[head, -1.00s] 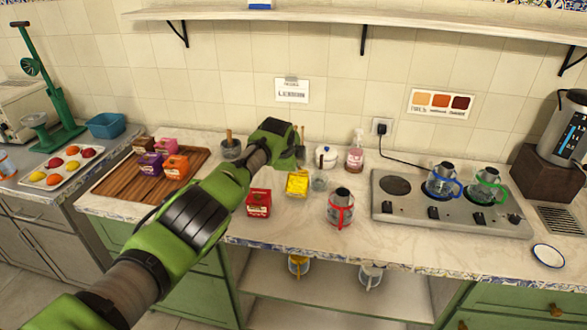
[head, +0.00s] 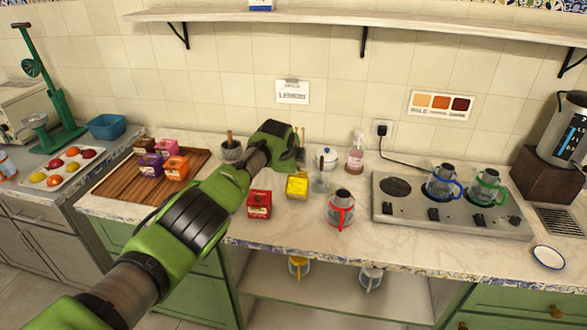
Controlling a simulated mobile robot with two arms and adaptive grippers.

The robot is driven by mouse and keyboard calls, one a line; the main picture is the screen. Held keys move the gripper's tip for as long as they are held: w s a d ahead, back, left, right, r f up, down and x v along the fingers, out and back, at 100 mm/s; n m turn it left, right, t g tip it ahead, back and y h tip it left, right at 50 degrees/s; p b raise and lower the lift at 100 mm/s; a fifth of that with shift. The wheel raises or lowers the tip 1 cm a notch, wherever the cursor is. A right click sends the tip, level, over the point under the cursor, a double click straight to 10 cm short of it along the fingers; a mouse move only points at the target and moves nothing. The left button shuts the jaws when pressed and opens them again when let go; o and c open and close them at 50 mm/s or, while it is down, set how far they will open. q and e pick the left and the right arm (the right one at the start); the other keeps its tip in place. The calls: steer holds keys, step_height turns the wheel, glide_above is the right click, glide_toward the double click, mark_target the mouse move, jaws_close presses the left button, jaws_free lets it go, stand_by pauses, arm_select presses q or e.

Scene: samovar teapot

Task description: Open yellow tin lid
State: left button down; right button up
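The yellow tin (head: 297,187) stands on the counter just right of a red tin (head: 259,204). It is small here, and I cannot clearly tell whether its lid is shut or raised. My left arm reaches in from the lower left across the counter. My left gripper (head: 298,156) is at the far end of it, behind and above the yellow tin and seemingly apart from it. The arm's green wrist partly hides the fingers, so their opening is unclear. My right gripper is not in view.
A glass jar (head: 320,182) and a red-handled glass pot (head: 341,209) stand right of the yellow tin. A white lidded pot (head: 327,158) is behind. A stove (head: 455,217) with two glass pots is at right. A wooden board (head: 115,188) holds several tins at left.

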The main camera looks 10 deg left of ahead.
arm_select(q)
steer(key=c, duration=2.3)
jaws_free()
steer(key=shift+r, duration=0.2)
steer(key=shift+v, duration=5.9)
